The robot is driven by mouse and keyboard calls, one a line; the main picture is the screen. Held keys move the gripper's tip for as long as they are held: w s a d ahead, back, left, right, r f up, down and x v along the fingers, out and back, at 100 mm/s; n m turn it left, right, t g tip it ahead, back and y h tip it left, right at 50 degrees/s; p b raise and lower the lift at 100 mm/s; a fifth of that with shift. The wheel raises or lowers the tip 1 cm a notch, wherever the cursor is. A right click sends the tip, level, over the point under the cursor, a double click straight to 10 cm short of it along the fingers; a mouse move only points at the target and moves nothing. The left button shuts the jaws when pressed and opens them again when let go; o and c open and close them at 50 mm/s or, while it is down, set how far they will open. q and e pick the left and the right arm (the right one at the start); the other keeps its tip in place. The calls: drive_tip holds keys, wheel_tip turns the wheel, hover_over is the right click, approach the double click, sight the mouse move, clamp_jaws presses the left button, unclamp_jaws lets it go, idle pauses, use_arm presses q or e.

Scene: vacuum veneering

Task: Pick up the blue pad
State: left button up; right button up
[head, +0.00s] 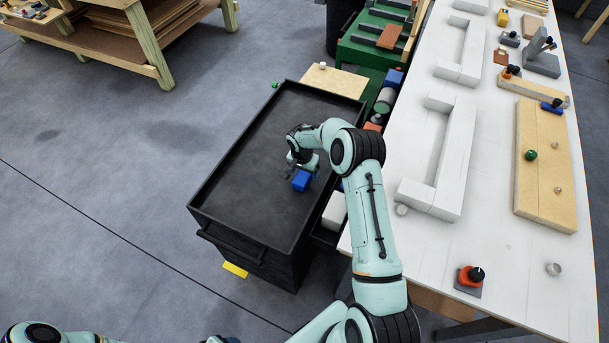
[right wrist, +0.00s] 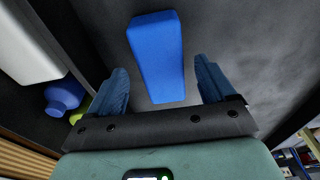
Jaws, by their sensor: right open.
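The blue pad (head: 301,180) is a small block lying on the black cart top (head: 248,175), near its right side. In the right wrist view the blue pad (right wrist: 158,58) stands out long and upright in the picture, ahead of and between the fingers. My right gripper (head: 297,168) is over the cart, right by the pad. In the wrist view the right gripper (right wrist: 162,90) is open, with one blue finger on each side of the pad's near end and a gap to both. Whether the fingers reach down to its height is unclear. My left gripper is not in view.
A white worktable (head: 416,255) with white frames and wooden boards stands right of the cart. A white box (head: 334,211) and bottles sit low between them. The cart has a raised rim. Most of its top is bare, and open floor lies to the left.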

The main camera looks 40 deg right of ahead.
drive_tip(key=shift+w+d+f, duration=0.1)
drive_tip(key=shift+w+f, duration=0.05)
drive_tip(key=shift+f, duration=0.5)
drive_tip(key=shift+w+d+f, duration=0.1)
drive_tip(key=shift+w+f, duration=0.05)
drive_tip(key=shift+f, duration=0.45)
drive_tip(key=shift+s, duration=0.1)
drive_tip(key=c, duration=1.1)
drive_tip(key=shift+o, duration=0.2)
drive_tip(key=shift+r, duration=0.1)
